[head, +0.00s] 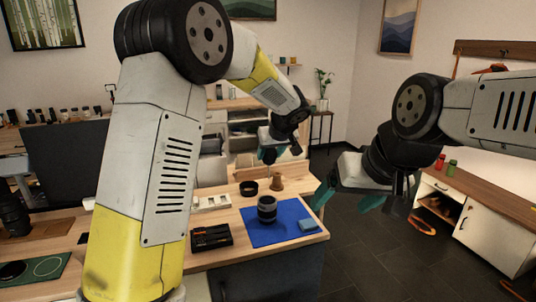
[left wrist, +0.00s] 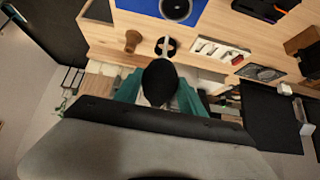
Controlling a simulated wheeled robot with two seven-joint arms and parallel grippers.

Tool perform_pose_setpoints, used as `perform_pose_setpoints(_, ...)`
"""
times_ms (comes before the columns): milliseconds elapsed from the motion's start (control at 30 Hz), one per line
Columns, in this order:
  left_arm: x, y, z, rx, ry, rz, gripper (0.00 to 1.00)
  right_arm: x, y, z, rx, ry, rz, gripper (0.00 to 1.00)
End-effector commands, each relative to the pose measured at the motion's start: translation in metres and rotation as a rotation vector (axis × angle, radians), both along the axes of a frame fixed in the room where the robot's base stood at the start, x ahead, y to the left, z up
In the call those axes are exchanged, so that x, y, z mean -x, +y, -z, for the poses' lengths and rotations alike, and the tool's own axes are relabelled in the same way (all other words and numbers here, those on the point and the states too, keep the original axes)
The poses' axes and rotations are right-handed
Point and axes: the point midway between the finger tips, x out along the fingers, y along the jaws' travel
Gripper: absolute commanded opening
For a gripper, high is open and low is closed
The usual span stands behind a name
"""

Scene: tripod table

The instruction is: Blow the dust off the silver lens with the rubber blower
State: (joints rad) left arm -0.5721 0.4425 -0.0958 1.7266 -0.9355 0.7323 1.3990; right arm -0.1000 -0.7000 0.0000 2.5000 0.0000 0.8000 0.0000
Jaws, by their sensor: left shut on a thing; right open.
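A grey-silver lens (head: 267,208) with dark bands stands upright on a blue mat (head: 290,215); its dark round top shows at the upper edge of the left wrist view (left wrist: 176,8). My left gripper (head: 282,153) is beyond the far edge of the table, behind the lens. My right gripper (head: 347,198) is open and empty, in the air to the right of the mat. Dust on the lens is too small to see.
A black ring-shaped holder (head: 249,188) and a brown wooden piece (head: 277,182) stand behind the mat. A white slotted tray (head: 210,202) and a black case (head: 211,237) are left of it. A blue cloth (head: 307,225) lies on the mat's right side.

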Motion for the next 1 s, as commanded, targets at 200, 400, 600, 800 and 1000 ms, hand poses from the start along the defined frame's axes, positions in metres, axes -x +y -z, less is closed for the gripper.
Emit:
perform_pose_setpoints(200,-0.005,-0.018,0.001,0.0,0.001,0.001,0.41,0.0,0.0,0.0,0.0,0.0,0.0,0.8)
perform_pose_setpoints(400,-0.011,-0.033,0.0,0.0,-0.001,0.001,0.41,0.0,0.0,0.0,0.0,0.0,0.0,0.8)
perform_pose_setpoints(600,-0.016,-0.048,0.0,0.001,0.0,0.001,0.41,0.0,0.0,0.0,0.0,0.0,0.0,0.8)
perform_pose_setpoints(800,-0.019,-0.059,0.0,0.001,0.0,0.001,0.41,0.0,0.0,0.0,0.0,0.0,0.0,0.8)
perform_pose_setpoints(1000,-0.019,-0.06,0.0,0.001,0.0,0.001,0.41,0.0,0.0,0.0,0.0,0.0,0.0,0.8)
